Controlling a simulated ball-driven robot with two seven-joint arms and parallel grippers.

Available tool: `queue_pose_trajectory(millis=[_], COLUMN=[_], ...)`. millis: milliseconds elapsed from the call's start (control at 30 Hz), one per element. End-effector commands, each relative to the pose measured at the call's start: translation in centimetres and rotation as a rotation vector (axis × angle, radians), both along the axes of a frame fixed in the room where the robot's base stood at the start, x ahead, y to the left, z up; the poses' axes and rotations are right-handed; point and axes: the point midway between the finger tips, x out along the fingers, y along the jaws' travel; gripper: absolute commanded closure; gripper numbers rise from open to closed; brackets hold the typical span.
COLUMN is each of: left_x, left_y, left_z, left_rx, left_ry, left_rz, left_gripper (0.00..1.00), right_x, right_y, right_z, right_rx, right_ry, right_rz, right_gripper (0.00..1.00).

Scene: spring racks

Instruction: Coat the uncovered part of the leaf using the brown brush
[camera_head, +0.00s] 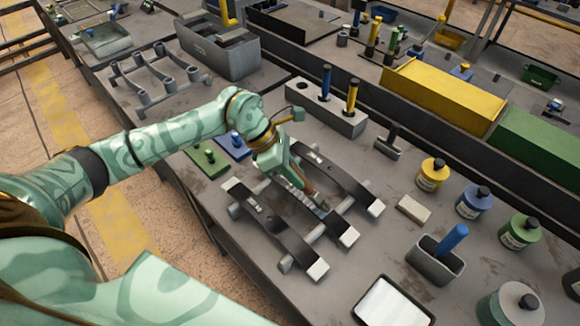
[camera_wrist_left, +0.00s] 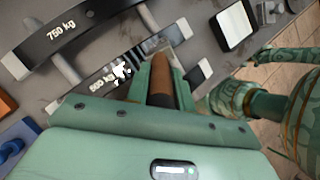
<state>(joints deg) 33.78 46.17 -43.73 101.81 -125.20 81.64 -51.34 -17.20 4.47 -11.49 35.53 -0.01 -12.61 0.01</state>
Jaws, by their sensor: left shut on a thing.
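My left gripper (camera_head: 300,186) is shut on the brown brush (camera_head: 309,194), its tip pointing down over the middle leaf (camera_head: 333,224) on the rack. In the left wrist view, the brush (camera_wrist_left: 160,72) sits between the fingers (camera_wrist_left: 160,88), its tip at or just above a dark leaf (camera_wrist_left: 128,58). That leaf has part-hidden lettering, a white patch and a pale end; the brush and gripper hide part of it. I cannot tell whether the bristles touch. Another leaf (camera_wrist_left: 60,35), marked "750 kg", lies beside it. My right gripper is not in view.
A grey block (camera_head: 318,112) holds a blue and a yellow brush. Paint bottles (camera_head: 432,174), a pale block (camera_head: 413,208), a grey holder with a blue handle (camera_head: 436,262) and a tablet (camera_head: 392,302) stand right of the rack. Green and blue pads (camera_head: 206,160) lie left.

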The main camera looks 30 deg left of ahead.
Motion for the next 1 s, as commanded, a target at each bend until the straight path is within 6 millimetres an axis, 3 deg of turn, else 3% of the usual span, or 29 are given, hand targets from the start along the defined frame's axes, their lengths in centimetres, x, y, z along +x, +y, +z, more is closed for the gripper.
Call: queue_pose_trajectory(millis=[367,733,1000], left_x=[0.8,0.0,0.0], left_y=[2.3,0.1,0.0], left_z=[0.0,0.2,0.1], left_rx=[0.002,0.001,0.001], left_ry=[-0.001,0.0,0.0], left_rz=[0.001,-0.001,0.0], left_gripper=[1.0,1.0,1.0], right_x=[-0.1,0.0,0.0], right_y=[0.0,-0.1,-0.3], right_z=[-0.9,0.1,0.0], right_rx=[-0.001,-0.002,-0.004], right_ry=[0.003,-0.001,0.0], right_rz=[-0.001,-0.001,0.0], right_gripper=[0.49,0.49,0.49])
